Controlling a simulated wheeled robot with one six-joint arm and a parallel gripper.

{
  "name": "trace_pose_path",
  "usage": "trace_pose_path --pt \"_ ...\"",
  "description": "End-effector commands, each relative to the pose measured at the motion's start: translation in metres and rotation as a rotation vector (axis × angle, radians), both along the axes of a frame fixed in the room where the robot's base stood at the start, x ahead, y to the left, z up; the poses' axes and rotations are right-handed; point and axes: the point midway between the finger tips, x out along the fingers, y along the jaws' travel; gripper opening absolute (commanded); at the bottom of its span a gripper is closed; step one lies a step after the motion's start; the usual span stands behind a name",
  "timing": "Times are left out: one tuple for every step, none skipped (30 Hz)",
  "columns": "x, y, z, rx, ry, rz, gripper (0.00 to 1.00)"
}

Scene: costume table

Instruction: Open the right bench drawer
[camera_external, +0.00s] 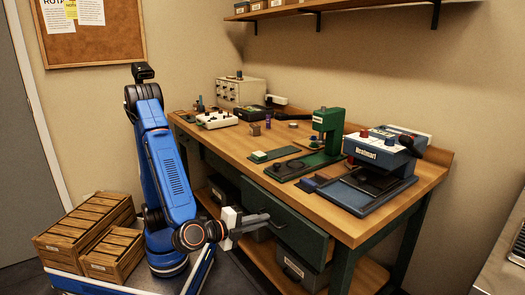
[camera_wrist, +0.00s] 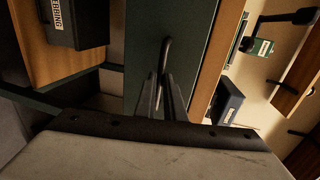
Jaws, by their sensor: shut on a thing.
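The right bench drawer (camera_external: 290,208) has a dark green front just under the bench top. It looks flush or nearly so, but a small gap would be hard to see. In the wrist view the green front (camera_wrist: 143,45) fills the upper middle, with a dark bar handle (camera_wrist: 166,48) on it. My gripper (camera_external: 266,217) is at the drawer front, reaching from the left. In the wrist view its two fingers (camera_wrist: 162,88) are closed around the near end of the handle. The contact itself is partly hidden by the fingers.
The wooden bench top (camera_external: 232,140) carries a green press (camera_external: 327,128), a blue heat press (camera_external: 378,160) and small tools. Grey bins (camera_external: 301,268) stand on the lower shelf. Wooden crates (camera_external: 110,250) sit at the left. The floor before the drawer is partly hidden.

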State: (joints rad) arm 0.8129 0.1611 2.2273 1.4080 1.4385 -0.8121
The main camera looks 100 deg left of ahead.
Motion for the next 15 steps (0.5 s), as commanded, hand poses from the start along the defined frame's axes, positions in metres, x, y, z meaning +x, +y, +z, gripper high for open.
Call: trace_pose_path --pt "-0.009 -0.011 -0.001 0.000 0.001 -0.006 0.00" --pt "-0.014 -0.016 -0.001 0.000 0.001 -0.005 0.00" --pt "-0.021 -0.023 -0.001 0.000 0.001 -0.007 0.00" --pt "-0.027 -0.029 -0.001 0.000 0.001 -0.007 0.00" --pt "-0.033 -0.035 -0.001 0.000 0.001 -0.006 0.00" --pt "-0.041 -0.043 -0.001 0.000 0.001 -0.008 0.00" --pt "-0.047 -0.049 -0.001 0.000 0.001 -0.006 0.00" --pt "-0.053 -0.055 -0.001 0.000 0.001 -0.007 0.00" --pt "-0.061 -0.063 -0.001 0.000 0.001 -0.007 0.00" --pt "-0.067 -0.069 -0.001 0.000 0.001 -0.006 0.00" --pt "-0.072 -0.075 -0.001 0.000 0.001 -0.007 0.00" --pt "-0.080 -0.082 -0.001 0.001 0.002 -0.006 0.00" --pt "-0.086 -0.088 -0.001 0.001 0.002 -0.006 0.00" --pt "-0.091 -0.093 -0.001 0.001 0.002 -0.006 0.00" --pt "-0.099 -0.100 -0.001 0.001 0.002 -0.006 0.00"
